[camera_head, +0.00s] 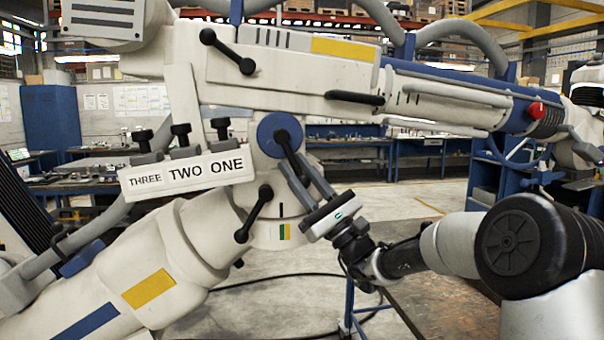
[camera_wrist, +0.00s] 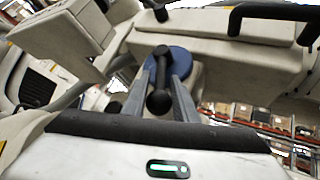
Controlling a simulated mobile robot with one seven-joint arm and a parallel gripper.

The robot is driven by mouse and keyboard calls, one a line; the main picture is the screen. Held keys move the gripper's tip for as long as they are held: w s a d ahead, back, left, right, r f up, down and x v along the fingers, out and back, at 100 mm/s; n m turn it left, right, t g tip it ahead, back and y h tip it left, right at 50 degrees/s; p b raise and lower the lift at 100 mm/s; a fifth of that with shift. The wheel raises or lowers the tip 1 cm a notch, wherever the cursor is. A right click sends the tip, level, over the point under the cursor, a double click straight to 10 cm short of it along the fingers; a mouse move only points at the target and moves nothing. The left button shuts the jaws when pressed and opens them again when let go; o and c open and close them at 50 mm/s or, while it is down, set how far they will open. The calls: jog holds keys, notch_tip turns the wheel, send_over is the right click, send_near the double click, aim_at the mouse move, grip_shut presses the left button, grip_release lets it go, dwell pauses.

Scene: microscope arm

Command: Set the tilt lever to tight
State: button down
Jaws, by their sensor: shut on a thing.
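A black lever (camera_head: 287,143) with a round knob sits on a blue disc (camera_head: 270,127) at the microscope arm's joint. No label in view names it as the tilt lever. My gripper (camera_head: 296,165) reaches up to it from the lower right, with its two grey fingers around the lever. In the wrist view the lever (camera_wrist: 160,80) lies between the fingers (camera_wrist: 163,82), its knob end toward my palm and the blue disc (camera_wrist: 181,63) behind. The gripper is shut on the lever. In the head view the fingers partly hide its lower end.
Other black levers stand close by, one above (camera_head: 227,52) and one below left (camera_head: 253,213). A plate (camera_head: 187,177) reading THREE TWO ONE with several black knobs is to the left. A black handle bar (camera_head: 354,98) juts out above right. A brown tabletop (camera_head: 440,300) lies below my arm.

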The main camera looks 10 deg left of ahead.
jog(key=shift+a+f+m+t, duration=0.1)
jog(key=shift+a+m+t, duration=0.1)
jog(key=shift+m+t, duration=0.35)
jog(key=c, duration=1.7)
grip_release()
jog(key=shift+c, duration=0.2)
jog(key=shift+d, duration=0.1)
jog(key=v, duration=1.7)
jog(key=shift+s, duration=0.2)
jog(key=shift+f, duration=0.1)
